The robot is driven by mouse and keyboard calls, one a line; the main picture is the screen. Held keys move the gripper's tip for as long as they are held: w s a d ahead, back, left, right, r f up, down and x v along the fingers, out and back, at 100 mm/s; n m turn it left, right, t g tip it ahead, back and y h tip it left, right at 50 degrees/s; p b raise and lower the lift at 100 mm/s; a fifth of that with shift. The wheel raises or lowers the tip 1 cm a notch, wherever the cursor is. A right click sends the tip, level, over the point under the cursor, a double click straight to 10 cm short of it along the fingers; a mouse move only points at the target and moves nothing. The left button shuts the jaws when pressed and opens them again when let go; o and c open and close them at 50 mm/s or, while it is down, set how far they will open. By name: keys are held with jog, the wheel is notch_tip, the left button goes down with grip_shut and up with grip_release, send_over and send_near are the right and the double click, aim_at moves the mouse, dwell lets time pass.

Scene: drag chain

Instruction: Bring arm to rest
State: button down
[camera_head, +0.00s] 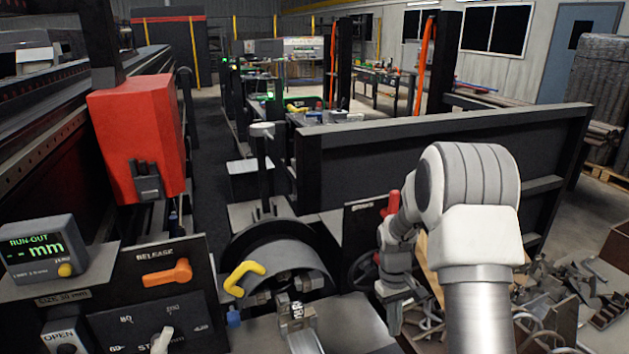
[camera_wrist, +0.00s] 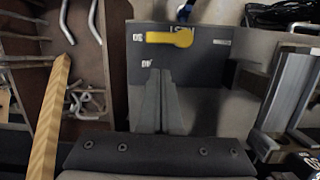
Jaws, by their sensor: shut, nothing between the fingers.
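My white and grey arm rises at the right of the head view, bent at a rounded joint. Its lower end, my gripper (camera_head: 394,325), hangs down beside the dark machine panel, partly in front of it. In the wrist view my gripper (camera_wrist: 162,75) shows as two grey fingers shut together and empty. They lie over a dark grey plate (camera_wrist: 208,85) with a yellow handle (camera_wrist: 170,37) beyond the tips. I cannot tell whether the fingers touch the plate.
An orange release lever (camera_head: 167,273) and a yellow bent handle (camera_head: 244,277) stand left of my arm. Scrap bent metal (camera_head: 560,295) lies at right. The wrist view shows a bin of bent tubes (camera_wrist: 85,100) and a wooden edge (camera_wrist: 50,120) at left.

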jog(key=s+a+r+m+t, duration=0.15)
jog(key=s+r, duration=0.25)
jog(key=r, duration=0.6)
jog(key=s+a+r+t, duration=0.25)
jog(key=s+r, duration=0.25)
jog(key=r, duration=0.6)
jog(key=s+a+r+t, duration=0.1)
jog(key=s+r+t, duration=0.1)
jog(key=s, duration=0.5)
jog(key=s+a+r+m+t, duration=0.1)
jog(key=s+a+r, duration=0.1)
jog(key=s+r, duration=0.2)
jog(key=shift+s+r+t+y, duration=0.2)
jog(key=shift+s+t+y, duration=0.2)
jog(key=shift+s, duration=1.1)
jog(key=shift+m, duration=0.25)
